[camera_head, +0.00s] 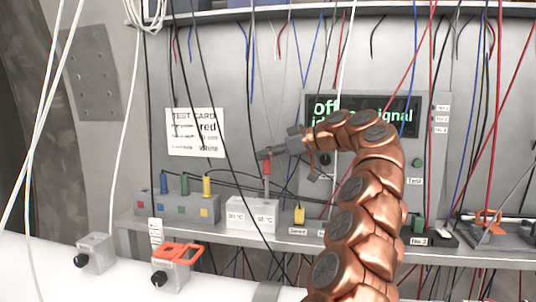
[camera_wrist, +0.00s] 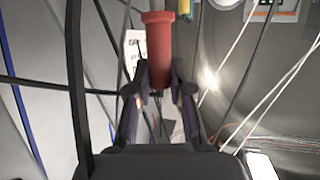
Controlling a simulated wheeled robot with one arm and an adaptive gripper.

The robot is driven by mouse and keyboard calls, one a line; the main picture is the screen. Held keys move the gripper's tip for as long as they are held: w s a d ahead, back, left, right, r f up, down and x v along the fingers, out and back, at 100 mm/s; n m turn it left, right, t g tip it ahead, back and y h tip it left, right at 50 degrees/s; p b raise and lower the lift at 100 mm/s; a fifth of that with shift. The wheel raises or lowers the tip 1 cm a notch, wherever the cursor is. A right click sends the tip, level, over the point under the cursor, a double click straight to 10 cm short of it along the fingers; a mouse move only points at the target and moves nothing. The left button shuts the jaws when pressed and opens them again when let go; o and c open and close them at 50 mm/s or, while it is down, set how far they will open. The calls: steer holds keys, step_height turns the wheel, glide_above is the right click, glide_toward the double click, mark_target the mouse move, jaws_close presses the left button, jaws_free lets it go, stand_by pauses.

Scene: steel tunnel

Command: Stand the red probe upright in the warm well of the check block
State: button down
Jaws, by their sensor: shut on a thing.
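The red probe (camera_head: 267,168) is upright in my gripper (camera_head: 268,153), above the right half of the white check block (camera_head: 240,216). Its lower grey part reaches down to about the block's top. I cannot tell whether the tip is inside the right well or just above it. The block's front has two labels; the left one seems to read 30 °C and the right one 62 °C. In the wrist view the red probe (camera_wrist: 158,40) lies between the two fingers of my gripper (camera_wrist: 159,82), which are shut on it.
A grey rack (camera_head: 176,207) left of the block holds blue, green and yellow probes. A yellow plug (camera_head: 299,214) stands right of the block. A test card (camera_head: 196,133) and a display (camera_head: 365,115) are behind. Several cables hang across the scene.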

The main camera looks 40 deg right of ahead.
steer(key=shift+f+b, duration=4.1)
steer(key=shift+f, duration=0.15)
stand_by(0.3)
steer(key=c, duration=1)
jaws_free()
steer(key=shift+o, duration=0.2)
steer(key=v, duration=1.2)
steer(key=shift+a, duration=0.1)
